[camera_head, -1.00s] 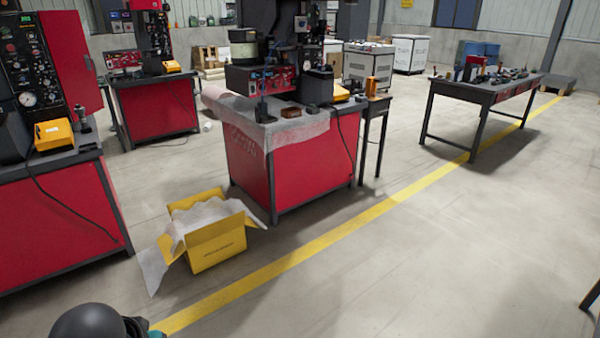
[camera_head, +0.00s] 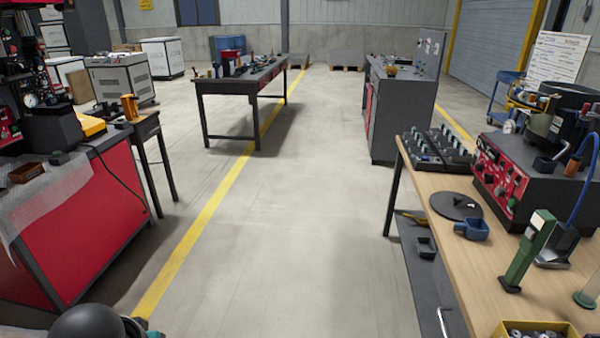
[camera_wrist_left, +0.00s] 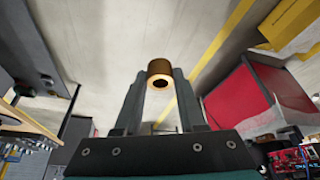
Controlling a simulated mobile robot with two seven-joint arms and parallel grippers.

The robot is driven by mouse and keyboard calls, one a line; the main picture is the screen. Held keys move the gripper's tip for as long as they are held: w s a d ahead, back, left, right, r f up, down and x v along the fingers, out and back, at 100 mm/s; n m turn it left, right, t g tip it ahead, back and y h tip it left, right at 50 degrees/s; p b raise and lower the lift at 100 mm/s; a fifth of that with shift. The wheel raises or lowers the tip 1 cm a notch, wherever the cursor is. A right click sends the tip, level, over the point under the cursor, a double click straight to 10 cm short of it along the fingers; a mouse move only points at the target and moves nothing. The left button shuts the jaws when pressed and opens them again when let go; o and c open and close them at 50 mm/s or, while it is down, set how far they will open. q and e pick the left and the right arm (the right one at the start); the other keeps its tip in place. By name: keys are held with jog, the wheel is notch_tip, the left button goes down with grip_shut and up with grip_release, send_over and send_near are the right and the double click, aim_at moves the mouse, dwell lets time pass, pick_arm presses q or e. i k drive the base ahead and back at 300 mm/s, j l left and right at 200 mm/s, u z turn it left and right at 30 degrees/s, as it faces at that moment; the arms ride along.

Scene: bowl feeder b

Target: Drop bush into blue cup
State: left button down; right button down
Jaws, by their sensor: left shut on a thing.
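The bush (camera_wrist_left: 160,75) is a short brass-coloured ring with a dark hole. In the left wrist view it sits between the fingertips of my left gripper (camera_wrist_left: 161,85), which is shut on it, with floor behind it. The blue cup (camera_head: 471,229) is a small open blue container on the wooden bench at right in the head view, beside a round black disc. The inside of the cup is hard to make out. The head view shows only a dark rounded part of my arm at the bottom left. My right gripper is in neither view.
The wooden bench (camera_head: 470,265) also bears a red-fronted machine (camera_head: 505,180), the black disc (camera_head: 455,206), a green stand (camera_head: 528,250) and a yellow bin (camera_head: 537,329). A red workbench (camera_head: 85,225) stands at left. The floor between them is clear.

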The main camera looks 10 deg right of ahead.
aim_at(474, 231)
jog(key=i+l+z, duration=0.15)
jog(key=i+z, duration=0.15)
jog(key=z, duration=0.2)
jog(key=i+z, duration=0.3)
jog(key=z, duration=0.2)
jog(key=i+j+z, duration=0.1)
jog(key=i+z, duration=0.15)
jog(key=z, duration=0.25)
jog(key=i+l+z, duration=0.1)
jog(key=i+z, duration=0.15)
jog(key=z, duration=0.25)
jog(key=i+z, duration=0.3)
jog(key=z, duration=0.15)
jog(key=i+j+z, duration=0.1)
jog(key=i+z, duration=0.2)
jog(key=z, duration=0.2)
